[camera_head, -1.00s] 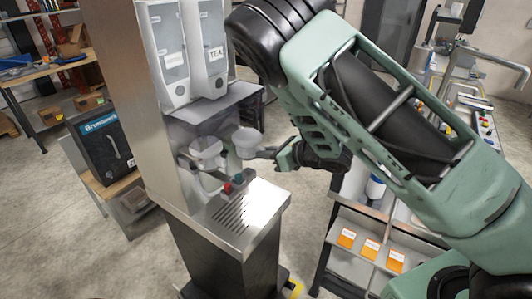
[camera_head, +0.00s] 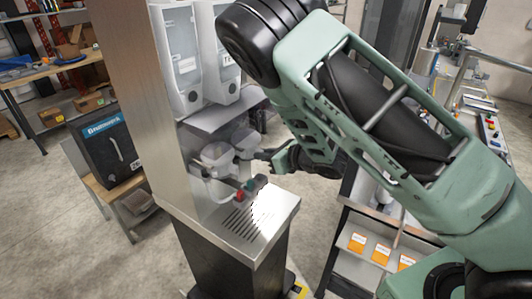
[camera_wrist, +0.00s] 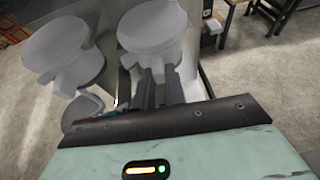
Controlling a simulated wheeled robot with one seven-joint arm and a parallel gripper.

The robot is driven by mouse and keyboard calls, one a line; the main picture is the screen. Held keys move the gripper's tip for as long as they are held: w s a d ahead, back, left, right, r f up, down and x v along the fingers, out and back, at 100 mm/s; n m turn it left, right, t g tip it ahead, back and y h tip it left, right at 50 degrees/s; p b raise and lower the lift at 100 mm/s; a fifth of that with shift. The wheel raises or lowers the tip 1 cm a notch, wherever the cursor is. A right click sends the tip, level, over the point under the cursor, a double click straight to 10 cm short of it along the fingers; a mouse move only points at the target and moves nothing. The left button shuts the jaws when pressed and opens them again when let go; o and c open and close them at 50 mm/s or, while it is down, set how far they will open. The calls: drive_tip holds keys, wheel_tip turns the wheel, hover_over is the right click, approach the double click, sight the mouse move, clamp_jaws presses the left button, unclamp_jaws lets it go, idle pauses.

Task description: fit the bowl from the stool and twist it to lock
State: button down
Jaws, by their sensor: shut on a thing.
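My gripper (camera_wrist: 160,86) is shut on the pale grey-white bowl (camera_wrist: 150,30), which sits just beyond the fingertips in the wrist view. In the head view the bowl (camera_head: 246,142) is held in front of the steel dispenser column (camera_head: 135,100), above the drip tray. A second pale, bowl-like shape (camera_head: 214,154) is close to its left; it also shows in the wrist view (camera_wrist: 62,45). The fit between bowl and dispenser is not visible. The stool cannot be made out.
Two clear-fronted dispensers (camera_head: 183,60) hang above. Red and teal knobs (camera_head: 247,188) stick out below the bowl, over the steel drip tray (camera_head: 262,215). A shelf with orange labels (camera_head: 362,243) stands at right. A dark box (camera_head: 108,150) stands at left.

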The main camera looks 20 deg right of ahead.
sight(250, 156)
drive_tip(key=a+m+h, duration=0.1)
drive_tip(key=a+m+t+h, duration=0.1)
drive_tip(key=m+h, duration=0.1)
drive_tip(key=shift+s, duration=0.4)
drive_tip(key=shift+s+a+m+t+h, duration=0.1)
drive_tip(key=shift+a+m+t+h, duration=0.2)
drive_tip(key=shift+m+h, duration=0.55)
drive_tip(key=shift+a+m+t+h, duration=0.2)
drive_tip(key=shift+a+m+h, duration=0.2)
drive_tip(key=shift+m+h, duration=0.45)
drive_tip(key=shift+h, duration=0.3)
drive_tip(key=c, duration=1.4)
unclamp_jaws()
drive_tip(key=shift+o, duration=0.2)
drive_tip(key=shift+s, duration=0.1)
